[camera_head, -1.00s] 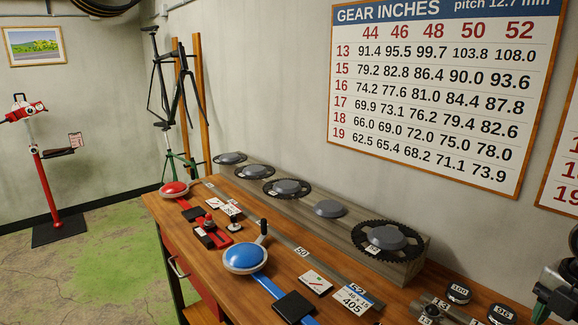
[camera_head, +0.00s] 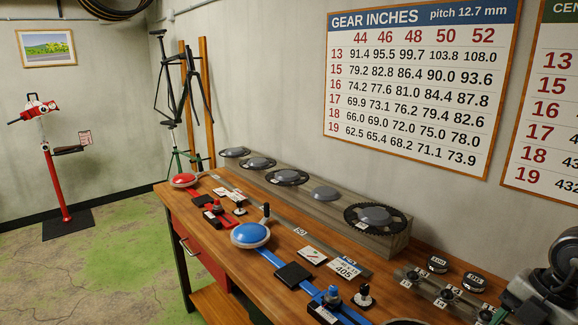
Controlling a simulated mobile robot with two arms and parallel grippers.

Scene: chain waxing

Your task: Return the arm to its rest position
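Neither of my grippers shows in the head view, and I cannot see either arm for certain. The wooden workbench (camera_head: 290,262) runs from the middle to the lower right. On it are a blue round-topped tool (camera_head: 250,235) with a black handle, a red round-topped one (camera_head: 184,180) farther back, and small red and black fixtures (camera_head: 214,213). Nothing in view is held.
A grey beam (camera_head: 385,240) carries several chainrings along the wall. Dark grey and green equipment (camera_head: 545,280) fills the lower right corner. A red repair stand (camera_head: 58,180) stands at left. The green floor (camera_head: 110,250) left of the bench is clear.

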